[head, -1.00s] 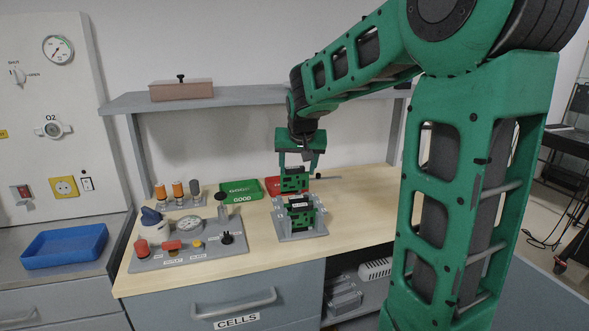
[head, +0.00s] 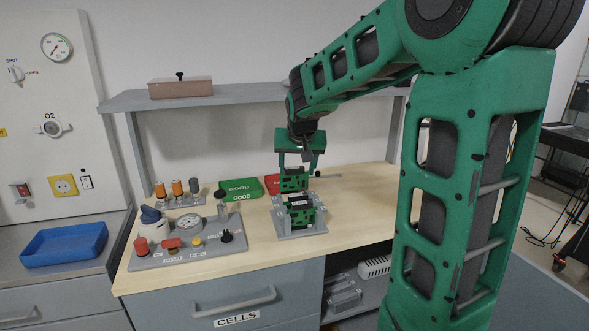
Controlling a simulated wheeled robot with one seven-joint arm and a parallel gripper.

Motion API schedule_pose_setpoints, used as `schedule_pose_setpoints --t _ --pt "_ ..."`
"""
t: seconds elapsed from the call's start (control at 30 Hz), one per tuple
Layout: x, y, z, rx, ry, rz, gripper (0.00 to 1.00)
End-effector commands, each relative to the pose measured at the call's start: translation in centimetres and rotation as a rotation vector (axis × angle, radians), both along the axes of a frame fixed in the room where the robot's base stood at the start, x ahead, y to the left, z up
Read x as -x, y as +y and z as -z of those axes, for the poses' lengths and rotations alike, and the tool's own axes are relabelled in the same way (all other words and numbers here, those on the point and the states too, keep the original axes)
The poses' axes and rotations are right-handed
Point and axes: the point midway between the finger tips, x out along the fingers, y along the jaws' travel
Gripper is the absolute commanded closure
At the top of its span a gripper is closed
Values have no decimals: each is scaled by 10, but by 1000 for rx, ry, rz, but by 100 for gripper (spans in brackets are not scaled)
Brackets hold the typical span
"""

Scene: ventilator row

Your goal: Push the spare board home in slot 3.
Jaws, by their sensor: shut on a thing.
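My gripper (head: 295,172) points down over the workbench, shut on a green board (head: 292,184). The held board is upright, just above and behind the grey slotted rack (head: 287,229). Another green board (head: 299,210) with a pale label on its top edge stands in the rack. The held board's lower edge is hidden behind this one, so I cannot tell whether it touches a slot. The slot numbers are too small to read.
Left of the rack is a grey panel (head: 172,258) with a gauge, knobs and buttons. Behind stand a green GOOD tray (head: 228,187) and a partly hidden red tray (head: 271,183). A shelf (head: 235,96) spans above the bench. Bare wood (head: 355,205) lies right of the rack.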

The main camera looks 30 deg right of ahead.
Motion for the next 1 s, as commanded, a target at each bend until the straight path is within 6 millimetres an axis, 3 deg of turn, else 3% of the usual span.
schedule_pose_setpoints --t 1.0 --pt "0 1 12 3 4 4 67"
